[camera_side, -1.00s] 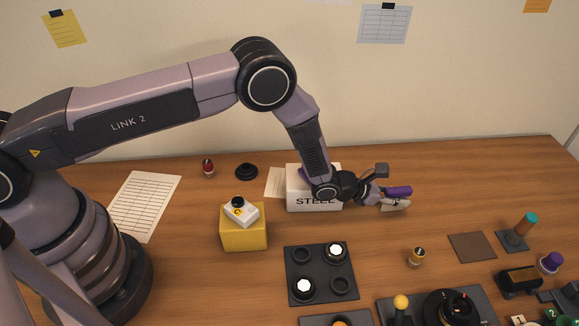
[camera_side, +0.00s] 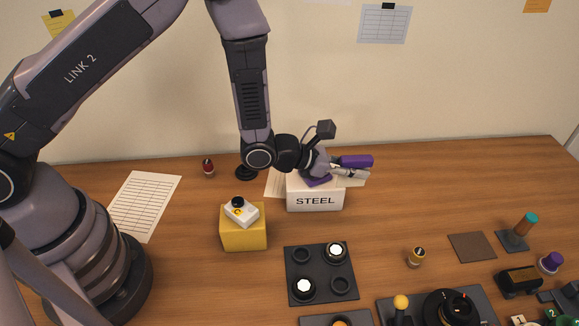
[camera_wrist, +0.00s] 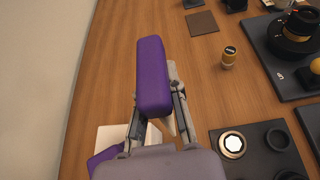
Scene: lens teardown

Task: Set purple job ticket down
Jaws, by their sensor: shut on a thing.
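The purple job ticket, seen as a purple block (camera_side: 357,161), is at the tip of my gripper (camera_side: 353,170). It fills the middle of the wrist view (camera_wrist: 152,75), with the pale grey fingers at its near end. My gripper is shut on it and holds it raised above the table, just right of and above the white STEEL box (camera_side: 315,202). A second purple piece (camera_side: 318,181) shows at the top of that box, partly hidden by my gripper. I cannot tell whether it rests on the box.
A yellow block (camera_side: 244,236) with a white part on top stands to the left. A black tray (camera_side: 320,274) lies in front. A small yellow-and-black cylinder (camera_side: 416,257), a brown mat (camera_side: 472,247) and several dark fixtures are at right. Table right of the box is bare.

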